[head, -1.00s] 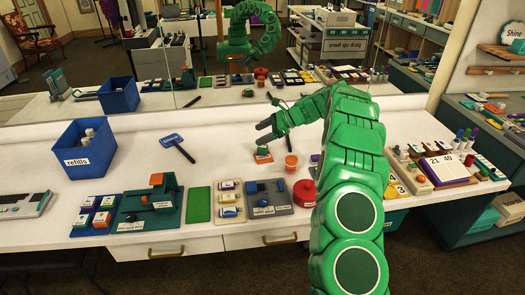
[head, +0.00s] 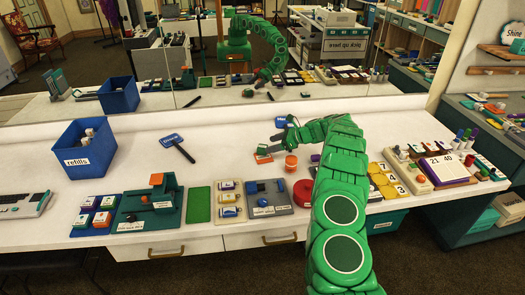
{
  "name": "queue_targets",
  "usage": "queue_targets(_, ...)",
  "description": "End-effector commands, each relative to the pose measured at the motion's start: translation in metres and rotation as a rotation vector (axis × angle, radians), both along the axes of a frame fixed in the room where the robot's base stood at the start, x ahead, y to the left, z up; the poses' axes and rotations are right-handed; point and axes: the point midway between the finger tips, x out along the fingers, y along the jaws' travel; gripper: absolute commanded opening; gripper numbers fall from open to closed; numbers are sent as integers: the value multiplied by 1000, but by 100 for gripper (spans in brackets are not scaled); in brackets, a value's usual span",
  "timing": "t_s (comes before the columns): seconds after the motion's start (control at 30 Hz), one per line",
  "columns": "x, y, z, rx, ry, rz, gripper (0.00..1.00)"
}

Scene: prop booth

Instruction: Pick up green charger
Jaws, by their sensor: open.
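A small item with an orange base (head: 263,158) lies on the white table, left of an orange cup-like thing. Its green top, probably the green charger, is now mostly hidden by my gripper. My gripper (head: 268,147) is low over this item, its dark fingers pointing left and down; it is open. I cannot tell whether the fingers touch the item or are around it. A flat green block (head: 199,205) lies at the front of the table.
The orange cup-like thing (head: 291,164) stands close to my gripper's right. A blue "refills" bin (head: 85,155) and a blue-headed tool (head: 172,140) are to the left. Organizers and a red round thing (head: 304,192) line the front edge. A mirror stands behind the table.

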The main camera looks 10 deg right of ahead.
Motion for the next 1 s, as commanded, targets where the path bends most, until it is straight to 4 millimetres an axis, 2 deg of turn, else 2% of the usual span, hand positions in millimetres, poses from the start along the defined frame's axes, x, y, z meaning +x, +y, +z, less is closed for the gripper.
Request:
queue_targets(0.37,10,19,-15,-1,-1,0,77)
queue_targets(0.67,23,45,-32,-1,-1,0,77)
queue_targets(0.9,24,47,-33,-2,-1,-1,77)
queue_targets(0.93,24,47,-33,-2,-1,-1,75)
queue_targets(1.0,24,47,-33,-2,-1,-1,64)
